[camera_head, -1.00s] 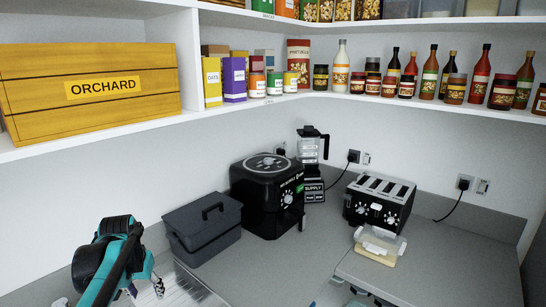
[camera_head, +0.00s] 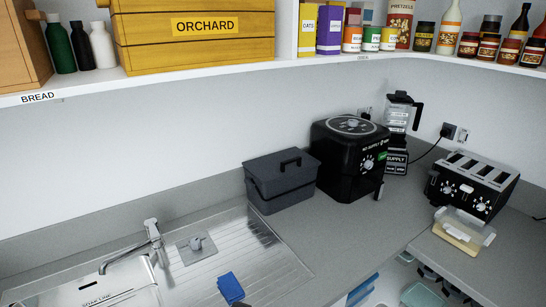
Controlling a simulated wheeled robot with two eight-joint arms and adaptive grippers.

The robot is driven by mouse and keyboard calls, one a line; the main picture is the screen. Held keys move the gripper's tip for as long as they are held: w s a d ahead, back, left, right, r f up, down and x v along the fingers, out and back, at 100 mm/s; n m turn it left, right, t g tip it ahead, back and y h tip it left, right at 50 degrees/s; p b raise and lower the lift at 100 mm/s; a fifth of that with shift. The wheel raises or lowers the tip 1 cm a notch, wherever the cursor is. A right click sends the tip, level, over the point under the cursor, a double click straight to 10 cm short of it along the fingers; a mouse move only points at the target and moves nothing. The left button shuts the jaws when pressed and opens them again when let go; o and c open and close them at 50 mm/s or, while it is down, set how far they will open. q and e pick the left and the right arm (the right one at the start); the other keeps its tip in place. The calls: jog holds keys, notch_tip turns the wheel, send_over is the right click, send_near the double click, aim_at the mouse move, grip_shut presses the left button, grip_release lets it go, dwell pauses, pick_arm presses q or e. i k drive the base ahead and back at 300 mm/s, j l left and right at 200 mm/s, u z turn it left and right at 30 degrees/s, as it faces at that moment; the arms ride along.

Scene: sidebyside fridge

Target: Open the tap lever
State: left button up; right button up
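The silver tap (camera_head: 154,245) stands at the back edge of the metal sink, at the lower left. Its spout (camera_head: 122,259) points left and down over the basin (camera_head: 95,292). The small tap lever (camera_head: 150,224) sits on top of the tap body. Whether it is open or closed is too small to tell, and no water stream is visible.
A grey square piece with a knob (camera_head: 196,246) lies right of the tap, and a blue block (camera_head: 230,287) lies on the drainboard (camera_head: 222,262). A dark lidded box (camera_head: 282,181) and black air fryer (camera_head: 349,160) stand further right. A shelf (camera_head: 200,82) runs above.

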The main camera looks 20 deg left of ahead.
aim_at(151, 224)
jog(key=j+u, duration=0.2)
jog(key=u, duration=1.5)
jog(key=l+z, duration=0.35)
jog(key=j, duration=0.1)
